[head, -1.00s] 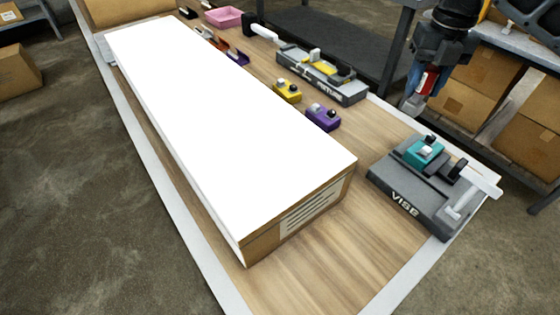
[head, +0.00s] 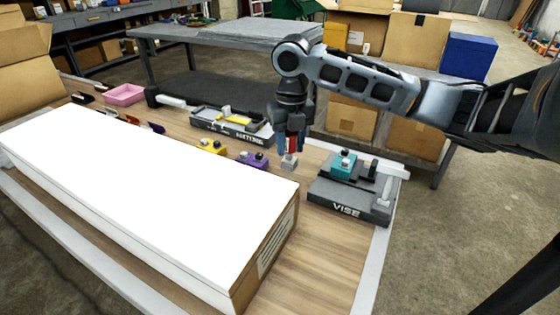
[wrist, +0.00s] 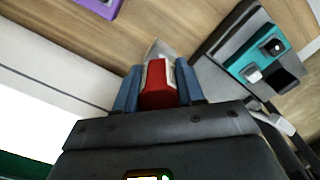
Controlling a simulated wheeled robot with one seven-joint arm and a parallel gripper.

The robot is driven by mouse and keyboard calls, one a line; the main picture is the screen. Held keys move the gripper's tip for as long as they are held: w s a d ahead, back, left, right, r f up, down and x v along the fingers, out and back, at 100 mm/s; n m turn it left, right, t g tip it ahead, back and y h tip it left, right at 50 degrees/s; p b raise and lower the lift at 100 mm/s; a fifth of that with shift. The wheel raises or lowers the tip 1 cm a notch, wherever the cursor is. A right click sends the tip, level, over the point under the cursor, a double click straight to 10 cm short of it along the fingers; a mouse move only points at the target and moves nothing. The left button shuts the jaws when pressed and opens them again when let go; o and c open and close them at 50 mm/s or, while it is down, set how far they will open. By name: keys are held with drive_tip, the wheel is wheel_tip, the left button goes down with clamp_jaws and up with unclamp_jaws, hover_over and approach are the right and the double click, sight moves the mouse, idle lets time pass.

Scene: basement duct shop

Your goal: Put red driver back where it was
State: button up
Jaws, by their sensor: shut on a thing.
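My gripper (head: 291,140) is shut on the red driver (wrist: 158,85), which points down between the two blue fingers in the wrist view. In the head view only a narrow part of the red driver (head: 294,143) shows, with a grey end below it. My gripper holds it above the bench, between the purple block (head: 252,159) and the vise (head: 345,209). Small dark, orange and purple items (head: 152,127) stand in a row behind the white-topped box; they are too small and partly hidden to make out.
The long white-topped box (head: 150,195) fills the bench's near side. A teal block (head: 343,162) sits on the vise. A yellow block (head: 211,147), a grey fixture (head: 232,130) and a pink tray (head: 125,95) stand along the far side. Bare wood (head: 320,245) lies before the vise.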

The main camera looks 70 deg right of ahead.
sight(282, 161)
drive_tip(key=shift+w+a+f+p, duration=0.1)
drive_tip(key=shift+w+a+f, duration=0.15)
drive_tip(key=shift+f, duration=0.65)
drive_tip(key=shift+w+a+f+p, duration=0.15)
drive_tip(key=shift+w+a+f, duration=0.1)
drive_tip(key=shift+f, duration=0.65)
drive_tip(key=shift+w+a+f+p, duration=0.1)
drive_tip(key=shift+w+a+f, duration=0.15)
drive_tip(key=shift+f, duration=0.65)
drive_tip(key=shift+f, duration=0.1)
drive_tip(key=o, duration=1.1)
drive_tip(key=shift+o, duration=0.2)
wheel_tip(282, 161, up, 12)
drive_tip(key=b, duration=0.1)
drive_tip(key=shift+s+a, duration=0.1)
